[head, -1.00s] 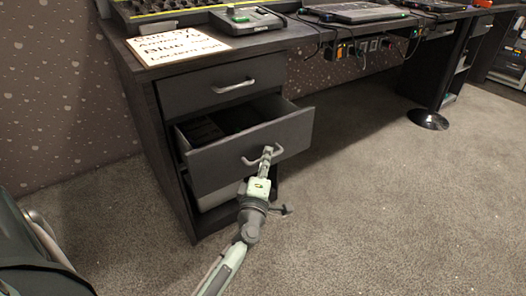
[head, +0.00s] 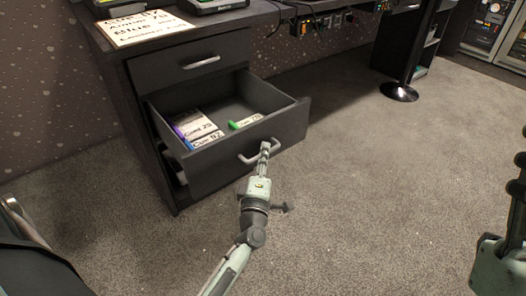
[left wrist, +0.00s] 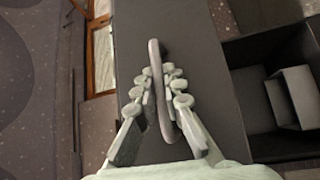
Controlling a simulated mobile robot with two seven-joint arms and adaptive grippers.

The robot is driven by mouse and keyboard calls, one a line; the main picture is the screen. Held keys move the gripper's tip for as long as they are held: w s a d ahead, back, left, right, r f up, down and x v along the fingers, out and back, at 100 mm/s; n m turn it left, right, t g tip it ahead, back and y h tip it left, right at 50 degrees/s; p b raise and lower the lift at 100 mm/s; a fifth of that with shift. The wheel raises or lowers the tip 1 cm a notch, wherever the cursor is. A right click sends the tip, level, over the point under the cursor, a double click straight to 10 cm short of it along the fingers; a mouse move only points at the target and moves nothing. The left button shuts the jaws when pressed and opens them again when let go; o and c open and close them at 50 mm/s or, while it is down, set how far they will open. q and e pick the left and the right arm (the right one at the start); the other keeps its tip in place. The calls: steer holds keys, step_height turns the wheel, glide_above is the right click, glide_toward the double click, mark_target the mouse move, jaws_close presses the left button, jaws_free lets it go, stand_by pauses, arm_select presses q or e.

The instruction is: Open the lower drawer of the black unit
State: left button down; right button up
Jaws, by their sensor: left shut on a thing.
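The black unit (head: 163,178) stands under the desk, with a closed upper drawer (head: 190,65) and the lower drawer (head: 215,172) pulled well out. Inside the lower drawer lie white labelled cards or cases (head: 197,127) and a green-edged one (head: 245,121). My left gripper (head: 264,152) is at the lower drawer's front, shut around its metal handle (head: 247,158). In the left wrist view the handle (left wrist: 157,85) runs between the two fingers. Part of my right arm (head: 500,265) shows at the right edge; whether its fingers are open is not clear.
A paper sign (head: 140,28) lies on the desk top above the unit. A round black pedestal foot (head: 399,92) stands on the carpet at the upper right. The carpet (head: 350,200) in front of the drawer is clear.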

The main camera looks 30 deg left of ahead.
stand_by(0.3)
arm_select(q)
steer(key=c, duration=1.9)
jaws_free()
steer(key=v, duration=0.7)
steer(key=shift+s+d, duration=0.1)
steer(key=shift+s, duration=0.1)
steer(key=shift+f, duration=0.1)
